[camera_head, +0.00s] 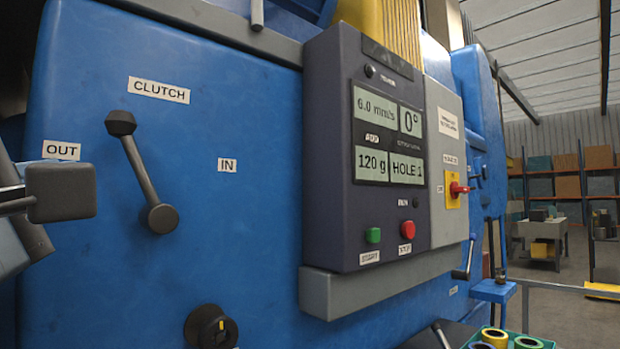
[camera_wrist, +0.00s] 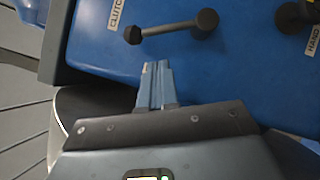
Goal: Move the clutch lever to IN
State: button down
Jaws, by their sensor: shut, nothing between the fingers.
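The clutch lever (camera_head: 138,168) is a dark bar on the blue machine front. Its knob is tilted up and left of the pivot, leaning to the OUT side. The OUT label (camera_head: 61,150) is left of it, the IN label (camera_head: 227,165) right, and the CLUTCH label (camera_head: 158,90) above. In the wrist view the lever (camera_wrist: 170,29) crosses above my gripper (camera_wrist: 154,66). My gripper is shut and empty, its blue-grey fingers pointing at the lever from the OUT side with a small gap visible.
A dark control panel (camera_head: 330,160) juts out to the right of the IN label. A black knob (camera_head: 211,327) sits low on the front, below the lever. The blue face between lever and panel is clear. Rolls in a green tray (camera_head: 548,342) stand at lower right.

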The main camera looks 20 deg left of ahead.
aim_at(139, 174)
dwell(0.3)
jog(key=p+x, duration=0.2)
jog(key=x, duration=0.8)
jog(key=shift+w+a+r+p, duration=0.1)
jog(key=shift+r+p, duration=0.1)
jog(key=shift+p, duration=0.1)
